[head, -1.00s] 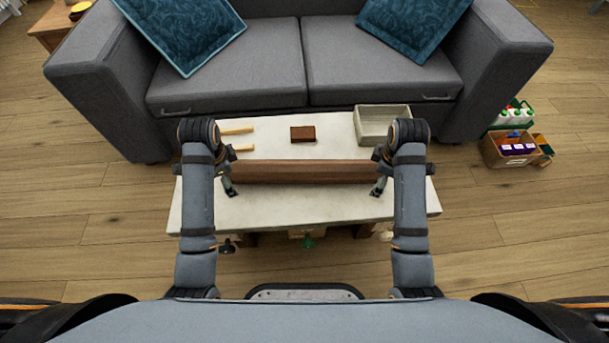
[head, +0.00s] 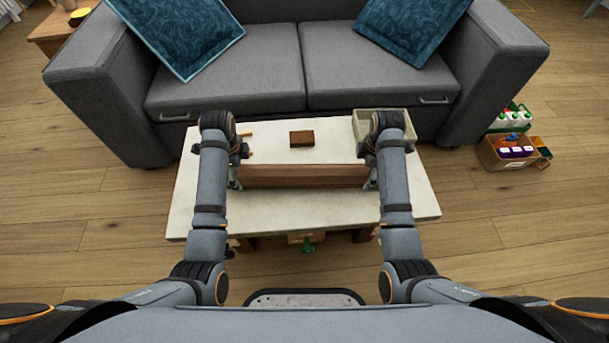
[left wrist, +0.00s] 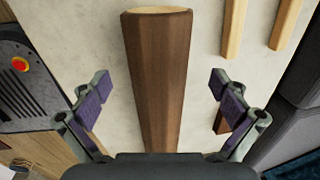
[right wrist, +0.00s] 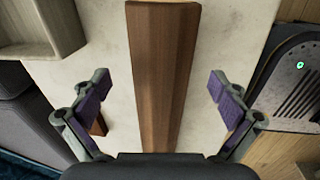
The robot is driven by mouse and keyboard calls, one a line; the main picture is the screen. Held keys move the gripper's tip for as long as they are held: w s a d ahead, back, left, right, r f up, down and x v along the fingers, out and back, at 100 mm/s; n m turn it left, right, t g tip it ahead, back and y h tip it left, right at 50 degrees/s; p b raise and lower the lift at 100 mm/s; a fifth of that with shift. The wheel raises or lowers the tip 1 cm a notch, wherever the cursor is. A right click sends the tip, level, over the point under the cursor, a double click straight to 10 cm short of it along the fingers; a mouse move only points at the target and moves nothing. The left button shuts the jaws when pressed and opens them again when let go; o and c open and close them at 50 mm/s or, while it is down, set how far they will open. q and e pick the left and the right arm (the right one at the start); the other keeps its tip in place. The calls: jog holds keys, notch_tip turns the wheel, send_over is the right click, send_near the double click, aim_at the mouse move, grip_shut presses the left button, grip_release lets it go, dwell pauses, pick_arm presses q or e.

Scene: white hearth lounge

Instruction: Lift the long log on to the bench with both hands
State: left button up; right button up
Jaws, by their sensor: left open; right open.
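The long brown log (head: 303,176) lies across the pale bench top (head: 300,215), running left to right. The left wrist view shows its pale cut end and dark side (left wrist: 158,75); the right wrist view shows its brown length (right wrist: 160,70). My left gripper (head: 236,180) is at the log's left part, open, with one finger on each side of it and gaps between. My right gripper (head: 368,177) is at the right part, also open around the log without visible contact. The log's ends are partly hidden by the grippers in the head view.
A brown block (head: 302,139), two pale sticks (left wrist: 233,28) and an open pale tray (head: 366,122) stand on the bench behind the log. A grey sofa (head: 300,70) is behind it. A crate of bottles (head: 513,152) is on the floor at right.

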pick_arm(q)
jog(key=shift+w+f, duration=0.15)
jog(key=shift+f, duration=0.9)
jog(key=shift+w+f, duration=0.1)
jog(key=shift+f, duration=0.9)
pick_arm(e)
jog(key=shift+w+f, duration=0.15)
jog(key=shift+f, duration=0.85)
jog(key=shift+w+f, duration=0.1)
jog(key=shift+f, duration=0.9)
pick_arm(q)
jog(key=shift+c, duration=0.3)
pick_arm(e)
jog(key=shift+c, duration=0.3)
